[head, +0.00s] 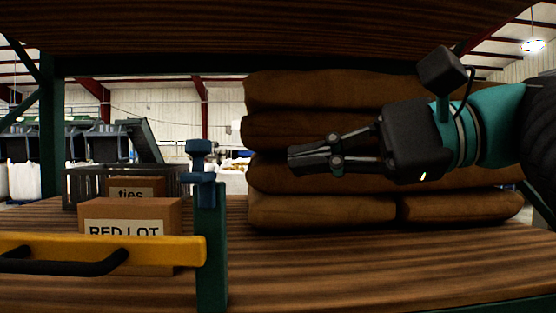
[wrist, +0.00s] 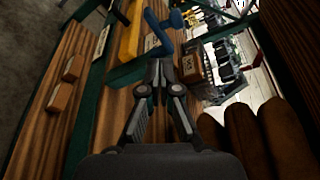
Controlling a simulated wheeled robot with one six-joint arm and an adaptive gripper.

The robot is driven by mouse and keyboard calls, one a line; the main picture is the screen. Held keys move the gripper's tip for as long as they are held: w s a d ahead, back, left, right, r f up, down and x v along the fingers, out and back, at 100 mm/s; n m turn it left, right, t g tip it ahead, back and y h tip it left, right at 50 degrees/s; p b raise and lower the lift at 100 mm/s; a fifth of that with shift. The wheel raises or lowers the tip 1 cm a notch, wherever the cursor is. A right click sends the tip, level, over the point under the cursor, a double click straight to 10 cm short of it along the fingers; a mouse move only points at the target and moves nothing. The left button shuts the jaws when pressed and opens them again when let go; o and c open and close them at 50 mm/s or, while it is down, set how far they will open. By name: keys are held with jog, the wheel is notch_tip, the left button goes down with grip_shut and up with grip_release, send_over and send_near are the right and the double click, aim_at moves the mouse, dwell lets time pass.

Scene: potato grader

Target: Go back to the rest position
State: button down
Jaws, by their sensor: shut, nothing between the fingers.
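My gripper (head: 292,158) is shut and empty. In the head view it reaches in from the right and points left, above the wooden shelf (head: 380,262) and in front of the stacked brown sacks (head: 310,128). In the wrist view my gripper (wrist: 158,66) shows with its fingertips together, near a blue clamp-like part (wrist: 160,32). From these views I cannot tell whether the fingertips touch that part.
A yellow bar (head: 100,250) with a black handle crosses the front left, by a green post (head: 212,245). A "RED LOT" box (head: 150,215) and a dark crate (head: 85,185) stand behind. Another shelf board (head: 250,25) hangs overhead. The shelf's front right is clear.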

notch_tip(320, 180, down, 20)
jog(key=w+d+t+h, duration=0.1)
jog(key=w+h, duration=0.2)
jog(key=h, duration=0.3)
jog(key=s+d+f+n+h, duration=0.2)
jog(key=d+f+n+h, duration=0.2)
jog(key=f, duration=0.7)
jog(key=s+d+f+n+h, duration=0.2)
jog(key=d+f+n+h, duration=0.2)
jog(key=f, duration=0.8)
jog(key=shift+s+d+f+n+h, duration=0.3)
jog(key=shift+d+h, duration=0.4)
jog(key=shift+d, duration=0.35)
